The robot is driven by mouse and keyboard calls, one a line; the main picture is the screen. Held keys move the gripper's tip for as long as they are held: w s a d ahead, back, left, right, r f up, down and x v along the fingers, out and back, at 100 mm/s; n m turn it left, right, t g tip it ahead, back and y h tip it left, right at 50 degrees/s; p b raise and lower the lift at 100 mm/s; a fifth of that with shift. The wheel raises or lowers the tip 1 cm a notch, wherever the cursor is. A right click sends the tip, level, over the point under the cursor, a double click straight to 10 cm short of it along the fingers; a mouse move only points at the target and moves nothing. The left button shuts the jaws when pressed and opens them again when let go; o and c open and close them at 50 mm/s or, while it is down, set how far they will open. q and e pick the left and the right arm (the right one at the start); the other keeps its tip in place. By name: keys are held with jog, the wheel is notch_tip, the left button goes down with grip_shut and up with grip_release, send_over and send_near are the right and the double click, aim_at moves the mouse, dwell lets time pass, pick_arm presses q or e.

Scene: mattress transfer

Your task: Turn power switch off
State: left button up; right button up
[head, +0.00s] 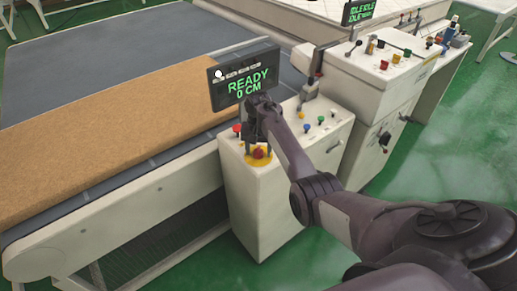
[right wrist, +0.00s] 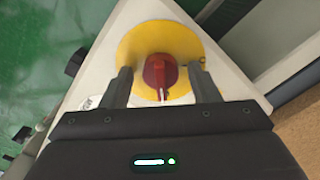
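A red rotary knob (head: 258,153) sits on a yellow disc (head: 245,158) at the near corner of the white control cabinet's top. In the right wrist view the red knob (right wrist: 160,73) has a pale mark at its lower end and stands on the round yellow disc (right wrist: 185,42). My right gripper (head: 257,136) is directly over this corner. In the right wrist view its fingers (right wrist: 163,80) are apart, one on each side of the knob, with visible gaps between. My left gripper is not in view.
A black display (head: 245,80) reading "READY 0 CM" stands beside the cabinet (head: 255,205). Several coloured buttons (head: 307,127) lie close to my right arm. A conveyor with a brown mattress (head: 130,125) is at left. A second control cabinet (head: 370,85) stands behind at right. Green floor is open at right.

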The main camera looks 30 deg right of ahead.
jog(key=c, duration=0.9)
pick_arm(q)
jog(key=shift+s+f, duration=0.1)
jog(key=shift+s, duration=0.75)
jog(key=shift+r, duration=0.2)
pick_arm(e)
jog(key=shift+n, duration=0.4)
jog(key=n+p, duration=0.1)
jog(key=n, duration=0.1)
jog(key=shift+r+n+p, duration=0.1)
jog(key=shift+n+p, duration=0.3)
jog(key=n+p, duration=0.1)
jog(key=n, duration=0.8)
jog(key=shift+n+p, duration=0.4)
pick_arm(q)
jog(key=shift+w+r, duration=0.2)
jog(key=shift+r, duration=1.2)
pick_arm(e)
jog(key=shift+n, duration=2.3)
jog(key=shift+w, duration=0.1)
